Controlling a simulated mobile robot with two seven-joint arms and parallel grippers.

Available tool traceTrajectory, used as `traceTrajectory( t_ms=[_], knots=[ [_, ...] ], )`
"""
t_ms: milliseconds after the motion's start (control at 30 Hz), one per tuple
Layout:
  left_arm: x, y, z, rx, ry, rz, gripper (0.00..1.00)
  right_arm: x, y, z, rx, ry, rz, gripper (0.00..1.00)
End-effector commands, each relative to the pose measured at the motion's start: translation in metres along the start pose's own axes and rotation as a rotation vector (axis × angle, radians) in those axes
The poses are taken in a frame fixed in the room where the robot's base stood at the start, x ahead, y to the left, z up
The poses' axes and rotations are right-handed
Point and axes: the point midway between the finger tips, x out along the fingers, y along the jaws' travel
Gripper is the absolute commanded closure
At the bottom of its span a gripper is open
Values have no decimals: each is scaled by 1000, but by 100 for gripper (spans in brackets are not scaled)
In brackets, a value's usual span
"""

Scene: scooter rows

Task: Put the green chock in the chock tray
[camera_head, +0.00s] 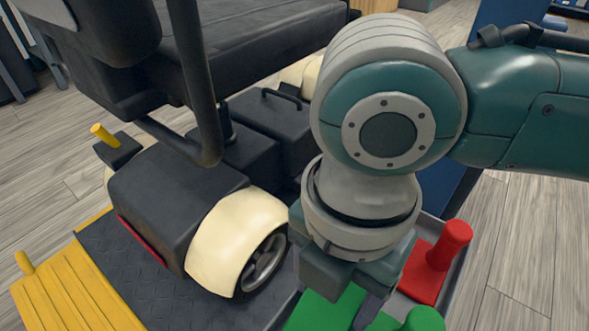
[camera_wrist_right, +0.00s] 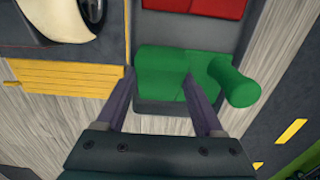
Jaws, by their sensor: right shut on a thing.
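The green chock (camera_head: 322,311) shows at the bottom of the head view, partly hidden by my right gripper (camera_head: 362,309) and cut by the frame edge. In the right wrist view the green chock (camera_wrist_right: 160,68) has a block and a round handle. My right gripper (camera_wrist_right: 159,78) is shut on it, one finger on each side of the block. The grey chock tray (camera_wrist_right: 160,108) shows around and below the chock. I cannot tell whether the chock touches the tray floor. My left gripper is not in view.
A red chock (camera_head: 425,272) with an upright handle lies in the tray, beyond the green one. A scooter with a cream wheel guard (camera_head: 232,240) stands on a dark plate left of the tray. A yellow ramp (camera_head: 72,296) is at the lower left. Bare floor (camera_head: 525,250) lies right.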

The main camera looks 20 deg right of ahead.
Motion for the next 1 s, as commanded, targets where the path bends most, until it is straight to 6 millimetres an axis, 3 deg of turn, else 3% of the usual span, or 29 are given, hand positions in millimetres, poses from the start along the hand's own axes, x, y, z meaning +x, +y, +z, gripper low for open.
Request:
traceTrajectory(
  t_ms=[1000],
  knots=[
    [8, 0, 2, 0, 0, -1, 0, 20, -3, 1, 1, -4, -9, 100]
  ],
)
